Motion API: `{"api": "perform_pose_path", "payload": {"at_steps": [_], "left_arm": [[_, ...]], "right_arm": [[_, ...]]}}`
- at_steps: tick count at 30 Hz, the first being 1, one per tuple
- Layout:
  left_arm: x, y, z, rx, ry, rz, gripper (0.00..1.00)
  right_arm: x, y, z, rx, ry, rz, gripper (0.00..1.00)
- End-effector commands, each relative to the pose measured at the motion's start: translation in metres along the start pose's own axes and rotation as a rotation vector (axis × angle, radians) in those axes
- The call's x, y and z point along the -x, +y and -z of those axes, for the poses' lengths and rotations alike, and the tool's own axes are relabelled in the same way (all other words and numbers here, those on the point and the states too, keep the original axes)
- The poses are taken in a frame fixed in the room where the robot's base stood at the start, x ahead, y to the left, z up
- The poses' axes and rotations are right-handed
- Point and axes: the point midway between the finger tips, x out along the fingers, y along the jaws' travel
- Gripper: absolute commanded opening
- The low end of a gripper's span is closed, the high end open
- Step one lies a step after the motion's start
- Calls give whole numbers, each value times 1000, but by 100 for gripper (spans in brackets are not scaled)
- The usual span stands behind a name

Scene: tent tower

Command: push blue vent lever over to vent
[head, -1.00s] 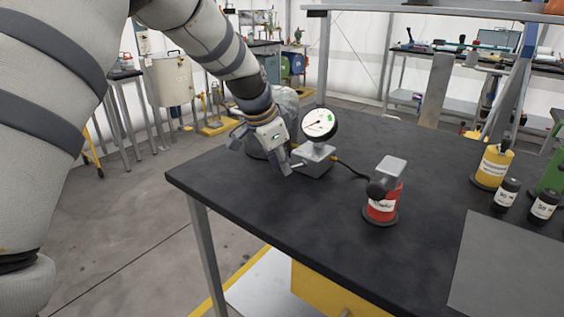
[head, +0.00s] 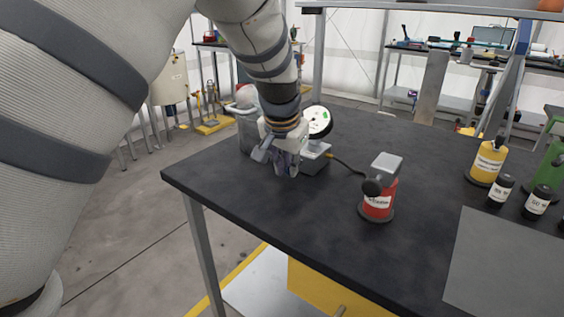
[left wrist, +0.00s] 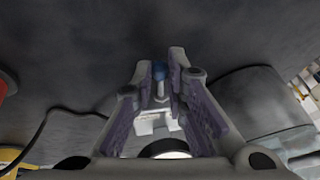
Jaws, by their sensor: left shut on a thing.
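The blue vent lever tip (left wrist: 159,70) shows between my fingertips in the left wrist view, on a light metal stem. My left gripper (head: 280,168) also shows in the left wrist view (left wrist: 160,80), with its fingertips closed around the blue tip. In the head view it reaches down in front of the round dial gauge (head: 321,121) and its block (head: 315,160), and hides the lever. My right gripper is in neither view.
A red canister (head: 378,205) stands to the right on the black table (head: 330,240), with a cable (head: 348,166) running toward it. A grey vessel (head: 244,128) is close behind my gripper. Yellow (head: 489,162) and black (head: 501,190) containers stand farther right.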

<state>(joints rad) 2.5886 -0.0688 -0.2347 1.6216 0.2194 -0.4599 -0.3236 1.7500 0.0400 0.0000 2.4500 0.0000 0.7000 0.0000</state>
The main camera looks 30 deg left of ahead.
Motion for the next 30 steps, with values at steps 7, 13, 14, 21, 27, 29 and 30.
{"api": "perform_pose_path", "payload": {"at_steps": [7,13,14,21,27,29,30], "left_arm": [[0,14,4,190,-34,83,0],[-1,22,7,322,-58,135,0],[-1,23,7,339,-60,142,0],[-1,28,11,435,-75,180,0],[-1,29,12,473,-81,194,0],[0,30,12,478,-82,196,0],[0,30,12,480,-82,197,0]], "right_arm": [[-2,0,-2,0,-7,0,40],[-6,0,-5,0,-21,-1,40],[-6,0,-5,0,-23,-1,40],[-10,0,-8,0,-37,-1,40],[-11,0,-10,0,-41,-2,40],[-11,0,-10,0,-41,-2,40],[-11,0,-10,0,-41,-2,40]]}}
